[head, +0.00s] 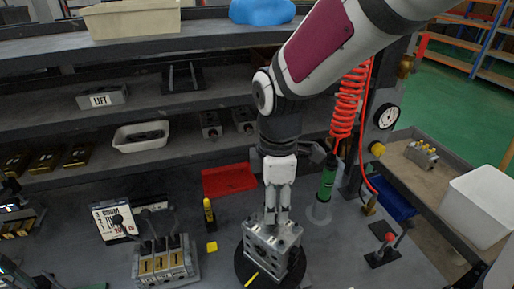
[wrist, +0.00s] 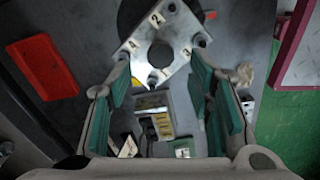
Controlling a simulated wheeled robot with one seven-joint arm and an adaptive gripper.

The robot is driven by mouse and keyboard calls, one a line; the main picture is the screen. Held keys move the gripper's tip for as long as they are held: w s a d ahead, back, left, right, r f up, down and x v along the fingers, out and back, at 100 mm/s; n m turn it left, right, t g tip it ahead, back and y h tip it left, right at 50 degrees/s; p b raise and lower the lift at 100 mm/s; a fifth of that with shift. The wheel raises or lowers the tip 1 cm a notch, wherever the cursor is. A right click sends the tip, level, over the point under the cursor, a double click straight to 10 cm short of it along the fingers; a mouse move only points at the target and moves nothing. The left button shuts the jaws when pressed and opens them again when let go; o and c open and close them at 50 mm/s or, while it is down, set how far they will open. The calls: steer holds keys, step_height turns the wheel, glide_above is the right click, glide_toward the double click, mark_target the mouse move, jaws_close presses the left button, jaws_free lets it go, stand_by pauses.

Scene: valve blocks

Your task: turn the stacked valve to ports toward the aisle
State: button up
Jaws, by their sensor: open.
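A grey metal valve block (head: 268,254) with round holes in its side face stands on a black round base (head: 243,270) near the bench front. My gripper (head: 277,218) points down over the block's top. Its fingers (wrist: 160,66) are apart, with the plate's near corner between their tips in the wrist view. I cannot tell whether they touch the block. A yellow mark (head: 251,279) lies at the base's front.
A lever bank with yellow plates (head: 163,262) stands to the left. A red tray (head: 229,179) lies behind the block. A green tool (head: 327,183) hangs on a red coiled hose (head: 348,100) at the right. A red-knobbed lever (head: 383,250) stands farther right.

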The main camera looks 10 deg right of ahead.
mark_target(271, 242)
steer(key=shift+f, duration=2.25)
jaws_close()
